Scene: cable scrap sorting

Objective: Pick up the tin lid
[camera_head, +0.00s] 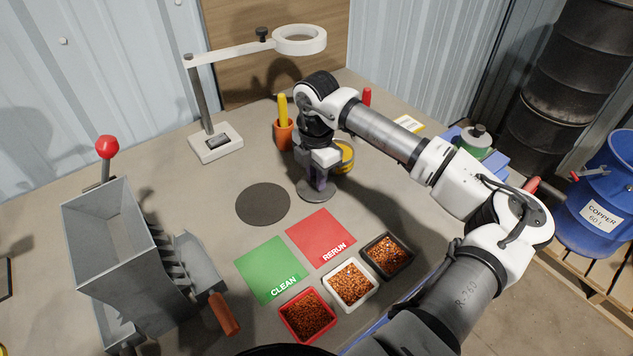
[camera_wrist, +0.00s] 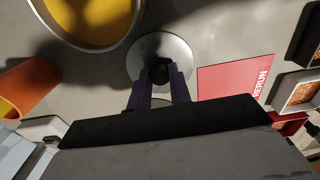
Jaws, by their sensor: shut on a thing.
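The tin lid (camera_wrist: 177,50) is a round grey metal disc with a dark knob in its middle. In the wrist view my gripper (camera_wrist: 161,75) has its two purple fingers shut on that knob. In the head view the lid (camera_head: 314,194) is under my gripper (camera_head: 318,186), behind the red RERUN mat. The gripper points straight down and partly hides the lid. The lid looks level; I cannot tell whether it touches the table or is just above it.
A yellow-filled tin (camera_head: 344,157) stands right behind the lid. An orange cup (camera_head: 284,135) stands to its left. A dark round mat (camera_head: 263,204) lies left. The red RERUN mat (camera_head: 320,238), green CLEAN mat (camera_head: 270,268) and several granule trays (camera_head: 307,316) are in front. A grey shredder (camera_head: 120,260) stands left.

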